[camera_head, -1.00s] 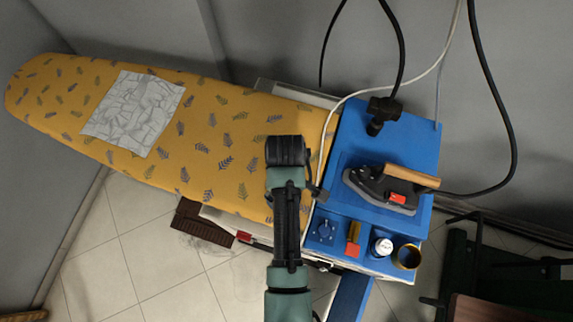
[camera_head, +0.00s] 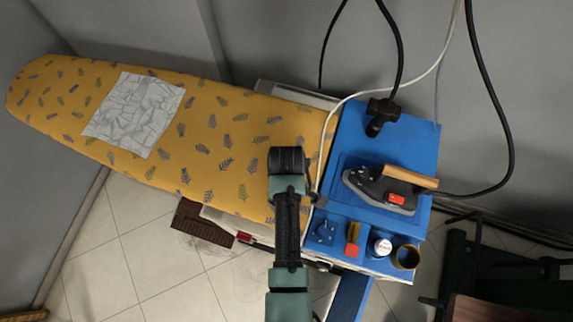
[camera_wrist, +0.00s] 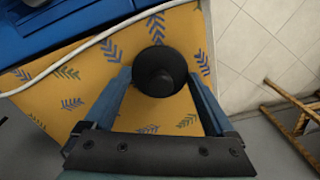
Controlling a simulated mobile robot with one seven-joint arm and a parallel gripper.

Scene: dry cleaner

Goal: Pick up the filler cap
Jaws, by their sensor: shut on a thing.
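The filler cap (camera_wrist: 160,70) is a black round piece, wider at its top, in the middle of the wrist view. My gripper (camera_wrist: 160,82) is shut on it, with one blue-grey finger on each side. The cap is over the yellow leaf-patterned ironing board, close to the blue station; whether it is clear of the cloth is hard to tell. In the head view my arm stands over the board's right end and hides the cap and most of my gripper.
A crinkled pale cloth (camera_head: 133,113) lies on the ironing board (camera_head: 225,125).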

